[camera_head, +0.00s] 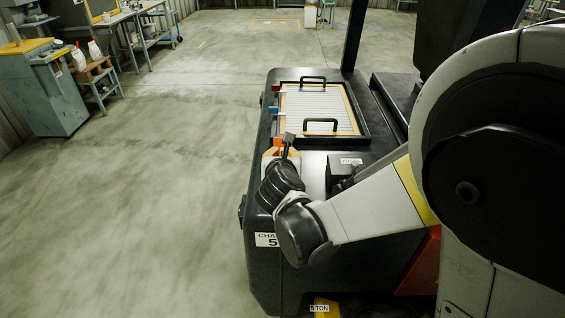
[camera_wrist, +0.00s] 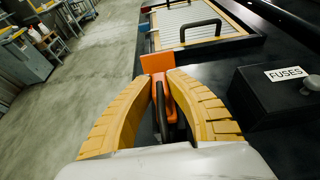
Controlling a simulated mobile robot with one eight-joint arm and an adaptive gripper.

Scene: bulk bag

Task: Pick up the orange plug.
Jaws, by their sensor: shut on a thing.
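The orange plug (camera_wrist: 157,62) shows in the wrist view between and just beyond the yellow fingers of my gripper (camera_wrist: 161,84). The fingers are closed on it, and a dark part runs back between them. My wrist hides most of the plug there. I cannot tell whether the plug touches the cabinet top.
A framed slatted panel (camera_head: 317,108) with two black handles lies behind the gripper. A black box labelled FUSES (camera_wrist: 283,90) stands to the right. Small red (camera_head: 276,88) and blue (camera_head: 272,110) pieces sit at the cabinet's left edge. Open floor (camera_head: 150,200) lies to the left.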

